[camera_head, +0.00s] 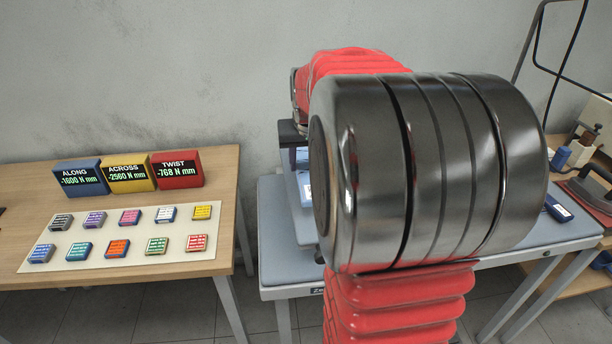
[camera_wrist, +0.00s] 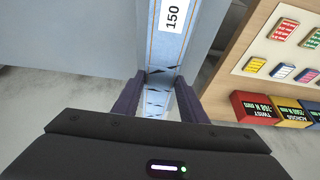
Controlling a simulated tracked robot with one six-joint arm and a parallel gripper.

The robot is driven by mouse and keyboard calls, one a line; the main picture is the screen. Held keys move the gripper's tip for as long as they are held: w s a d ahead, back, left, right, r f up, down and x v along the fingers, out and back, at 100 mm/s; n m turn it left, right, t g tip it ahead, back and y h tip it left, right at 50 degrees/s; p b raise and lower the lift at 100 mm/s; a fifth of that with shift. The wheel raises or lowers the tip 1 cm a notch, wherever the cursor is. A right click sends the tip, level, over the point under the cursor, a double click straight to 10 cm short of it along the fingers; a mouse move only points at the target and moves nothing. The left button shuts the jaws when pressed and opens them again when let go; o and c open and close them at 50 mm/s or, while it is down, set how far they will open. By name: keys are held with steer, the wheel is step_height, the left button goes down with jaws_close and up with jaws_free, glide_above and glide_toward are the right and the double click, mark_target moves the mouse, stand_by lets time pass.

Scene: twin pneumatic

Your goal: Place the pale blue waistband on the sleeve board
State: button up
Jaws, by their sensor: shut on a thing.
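The pale blue waistband (camera_wrist: 170,45) runs up the wrist view as a strip with orange stitching and a white tag reading 150. My gripper (camera_wrist: 159,77) is shut on its near end, with a dark finger on each side. In the head view a small pale blue part of the waistband (camera_head: 304,188) shows beside my arm. A narrow grey-blue padded board, apparently the sleeve board (camera_head: 298,224), stands there over the table. My arm hides most of it. I cannot tell whether the waistband touches it.
A grey-blue padded table (camera_head: 510,237) carries a dark blue labelled item (camera_head: 558,207) at right. The wooden table at left has ALONG (camera_head: 80,178), ACROSS (camera_head: 126,174) and TWIST (camera_head: 177,169) displays and a pale mat (camera_head: 120,215) with several coloured blocks.

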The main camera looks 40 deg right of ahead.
mark_target(306, 170)
steer(key=shift+f, duration=0.4)
steer(key=shift+f, duration=1.85)
steer(key=o, duration=1.2)
steer(key=shift+f, duration=0.1)
steer(key=shift+c, duration=0.2)
steer(key=v, duration=1.2)
